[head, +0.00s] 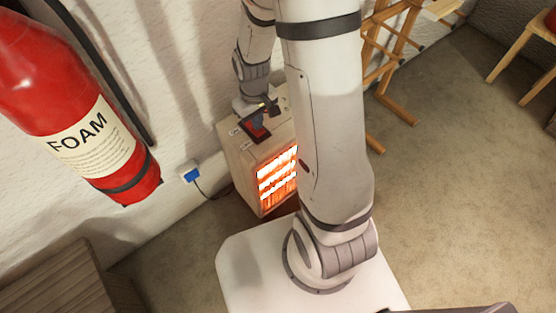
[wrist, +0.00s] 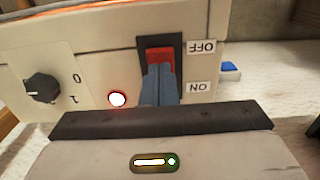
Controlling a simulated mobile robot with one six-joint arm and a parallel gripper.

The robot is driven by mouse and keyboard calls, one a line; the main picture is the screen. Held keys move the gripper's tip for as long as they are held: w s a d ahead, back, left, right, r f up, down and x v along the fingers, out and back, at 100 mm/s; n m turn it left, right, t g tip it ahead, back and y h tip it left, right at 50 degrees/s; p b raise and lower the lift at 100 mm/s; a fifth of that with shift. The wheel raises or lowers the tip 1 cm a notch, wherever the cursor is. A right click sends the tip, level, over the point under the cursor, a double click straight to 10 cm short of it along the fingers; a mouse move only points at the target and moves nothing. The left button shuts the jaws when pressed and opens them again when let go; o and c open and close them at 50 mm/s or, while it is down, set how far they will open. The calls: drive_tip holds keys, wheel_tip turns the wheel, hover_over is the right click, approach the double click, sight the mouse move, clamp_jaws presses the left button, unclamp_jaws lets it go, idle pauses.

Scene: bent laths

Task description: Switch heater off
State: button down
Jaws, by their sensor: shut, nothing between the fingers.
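The heater (head: 240,156) is a pale box against the wall, with its front bars glowing orange. In the head view my gripper (head: 266,108) is above the heater's top.
A black knob (wrist: 42,87) is on the same panel. A red foam extinguisher (head: 75,110) hangs at the left. A blue plug (head: 190,172) with a cable is at the wall. A wooden rack (head: 385,80) stands behind my arm.

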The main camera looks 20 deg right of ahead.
drive_tip(key=shift+f+b, duration=0.45)
drive_tip(key=shift+f, duration=0.25)
drive_tip(key=shift+r, duration=0.1)
drive_tip(key=shift+r+p, duration=2.8)
drive_tip(key=shift+r, duration=0.7)
drive_tip(key=shift+f, duration=0.1)
drive_tip(key=shift+s, duration=0.1)
drive_tip(key=s+r+m+t+p, duration=0.1)
drive_tip(key=s+r+p, duration=0.3)
drive_tip(key=r, duration=0.6)
drive_tip(key=s+r+m+p, duration=0.1)
drive_tip(key=s+r+p, duration=0.3)
drive_tip(key=r, duration=0.6)
drive_tip(key=s+d+r+m+t+p, duration=0.1)
drive_tip(key=s+r+p, duration=0.3)
drive_tip(key=r, duration=0.7)
drive_tip(key=shift+s+m+t, duration=0.3)
drive_tip(key=shift+s, duration=0.75)
drive_tip(key=shift+d+r, duration=0.1)
